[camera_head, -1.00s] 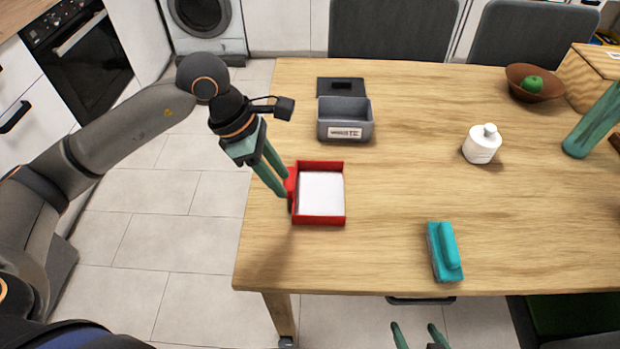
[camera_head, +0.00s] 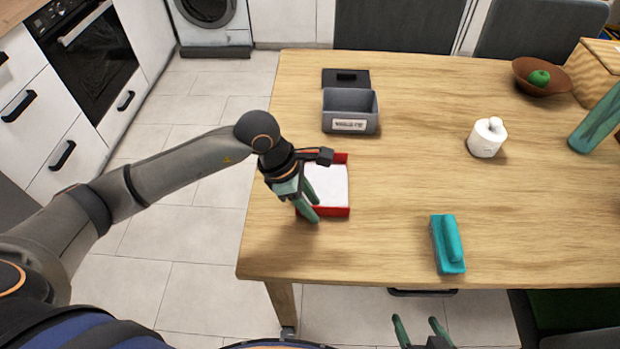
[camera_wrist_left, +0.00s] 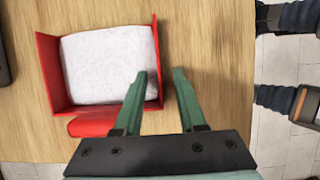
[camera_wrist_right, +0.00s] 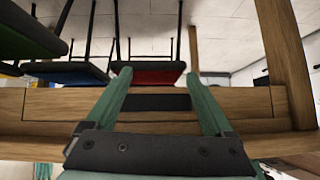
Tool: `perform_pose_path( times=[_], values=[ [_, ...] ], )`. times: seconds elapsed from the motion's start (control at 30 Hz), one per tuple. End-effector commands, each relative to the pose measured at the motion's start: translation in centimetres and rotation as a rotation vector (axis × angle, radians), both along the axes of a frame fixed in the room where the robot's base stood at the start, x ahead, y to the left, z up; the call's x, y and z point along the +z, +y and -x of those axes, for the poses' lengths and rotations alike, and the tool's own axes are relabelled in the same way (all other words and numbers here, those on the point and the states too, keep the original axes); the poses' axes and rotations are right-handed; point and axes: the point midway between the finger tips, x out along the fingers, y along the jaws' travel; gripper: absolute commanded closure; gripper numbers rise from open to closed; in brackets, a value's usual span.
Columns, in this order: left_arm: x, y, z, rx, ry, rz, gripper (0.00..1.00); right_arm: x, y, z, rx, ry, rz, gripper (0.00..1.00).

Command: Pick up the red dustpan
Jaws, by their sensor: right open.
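In the left wrist view, one fingertip is over the pan's inside and the other is outside the wall; contact cannot be told. My right gripper (camera_head: 417,326) is open and empty, in front of the table edge.
A grey box (camera_head: 350,111) with its dark lid (camera_head: 345,78) is behind the dustpan. A teal brush-like block (camera_head: 447,244), a white bottle (camera_head: 486,138) and a brown bowl (camera_head: 541,78) with a green fruit stand to the right. The table middle is clear.

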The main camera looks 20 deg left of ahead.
Motion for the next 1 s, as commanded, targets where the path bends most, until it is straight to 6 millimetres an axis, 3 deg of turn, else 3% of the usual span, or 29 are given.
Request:
perform_pose_path(
  times=[0.13,0.47,1.0],
  values=[
    [0.02,0.01,0.0,0.0,0.0,0.0,0.62,-0.04,-0.02,0.03,-0.001,0.001,0.001,0.13],
    [0.06,0.03,0.0,0.0,0.0,0.0,0.99,-0.07,-0.07,0.04,0.0,0.003,0.001,0.13],
    [0.08,0.04,-0.01,0.0,0.0,0.0,1.0,-0.08,-0.07,0.07,-0.002,0.003,0.001,0.13]
  ],
)
